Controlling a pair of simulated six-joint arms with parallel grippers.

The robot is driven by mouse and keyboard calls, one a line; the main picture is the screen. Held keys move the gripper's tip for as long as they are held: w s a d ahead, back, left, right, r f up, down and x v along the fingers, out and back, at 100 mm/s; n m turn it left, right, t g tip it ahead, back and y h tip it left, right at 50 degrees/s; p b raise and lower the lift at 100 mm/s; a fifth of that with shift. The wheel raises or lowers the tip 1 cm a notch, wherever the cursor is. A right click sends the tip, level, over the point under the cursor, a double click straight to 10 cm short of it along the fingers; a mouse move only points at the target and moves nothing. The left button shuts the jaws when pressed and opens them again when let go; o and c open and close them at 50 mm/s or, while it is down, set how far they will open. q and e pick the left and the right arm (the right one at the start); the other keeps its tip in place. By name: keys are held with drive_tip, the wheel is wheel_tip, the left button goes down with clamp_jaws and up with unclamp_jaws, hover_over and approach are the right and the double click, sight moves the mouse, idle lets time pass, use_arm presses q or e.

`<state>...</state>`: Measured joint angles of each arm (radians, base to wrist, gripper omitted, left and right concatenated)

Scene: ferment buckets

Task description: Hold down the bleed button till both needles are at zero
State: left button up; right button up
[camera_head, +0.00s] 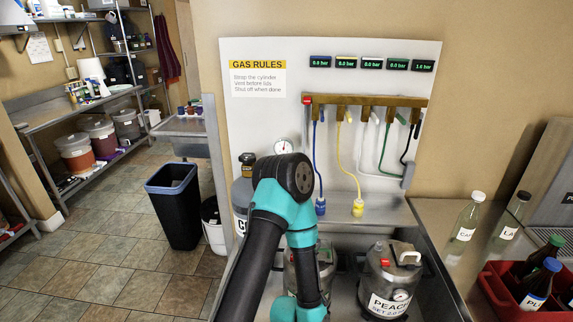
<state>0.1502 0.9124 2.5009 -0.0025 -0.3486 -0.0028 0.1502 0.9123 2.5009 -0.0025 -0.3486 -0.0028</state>
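A second small dial (400,295) is on the front of the steel keg labelled PEACH (378,272). A red piece (306,100) sits at the left end of the brown manifold (366,100), and another red piece (385,262) is on the PEACH keg's lid. I cannot tell which is the bleed button. One teal and black arm of mine rises in the middle. Neither gripper shows.
Another steel keg (326,268) stands partly behind my arm. Coloured hoses hang from the manifold, with blue (320,207) and yellow (358,207) ends low down. Bottles (466,219) and a red crate (497,292) stand at right. A dark bin (172,207) is on the floor left.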

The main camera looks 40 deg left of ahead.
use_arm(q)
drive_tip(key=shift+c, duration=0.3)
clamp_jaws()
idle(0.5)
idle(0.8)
